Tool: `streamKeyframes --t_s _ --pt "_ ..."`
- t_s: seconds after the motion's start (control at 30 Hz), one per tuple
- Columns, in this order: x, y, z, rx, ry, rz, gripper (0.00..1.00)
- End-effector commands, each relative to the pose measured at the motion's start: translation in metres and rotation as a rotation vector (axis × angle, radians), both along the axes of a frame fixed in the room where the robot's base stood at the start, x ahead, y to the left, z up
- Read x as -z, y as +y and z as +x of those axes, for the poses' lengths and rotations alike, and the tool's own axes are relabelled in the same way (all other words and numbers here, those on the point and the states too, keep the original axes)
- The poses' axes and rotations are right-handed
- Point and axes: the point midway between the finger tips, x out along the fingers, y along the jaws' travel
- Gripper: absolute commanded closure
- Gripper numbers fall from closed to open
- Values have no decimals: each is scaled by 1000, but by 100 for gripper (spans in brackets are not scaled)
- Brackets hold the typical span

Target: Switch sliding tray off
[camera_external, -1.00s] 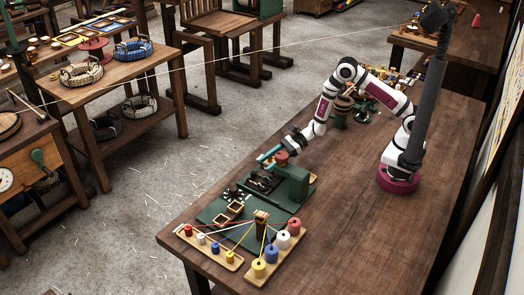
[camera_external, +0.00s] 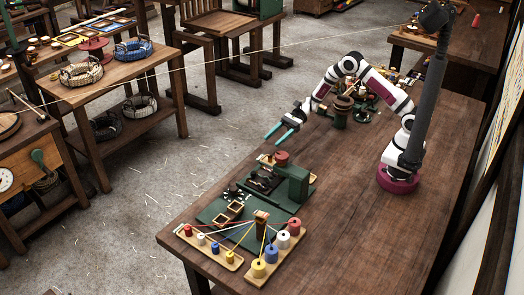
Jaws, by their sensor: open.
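My gripper (camera_external: 277,133) is open and empty, with its teal fingers apart. It hangs in the air beyond the far end of the green machine (camera_external: 291,185), apart from it. The machine has a green base plate (camera_external: 209,213), a dark mechanism (camera_external: 263,180) and a red round knob (camera_external: 281,158) at its far end. A small wooden frame-like part (camera_external: 235,207) lies on the base plate; I cannot tell for sure which part is the sliding tray, or its switch state.
Two wooden boards with coloured spools (camera_external: 258,268) and strung threads stand at the table's near end. A dark pot-like object (camera_external: 341,110) stands behind the machine, near my arm. The right side of the brown table (camera_external: 350,220) is clear.

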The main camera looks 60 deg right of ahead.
Motion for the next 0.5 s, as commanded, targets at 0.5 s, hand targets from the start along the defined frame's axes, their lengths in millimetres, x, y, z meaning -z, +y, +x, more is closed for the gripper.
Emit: streamKeyframes --t_s 0.5 --pt "36 7 27 -314 21 -150 43"
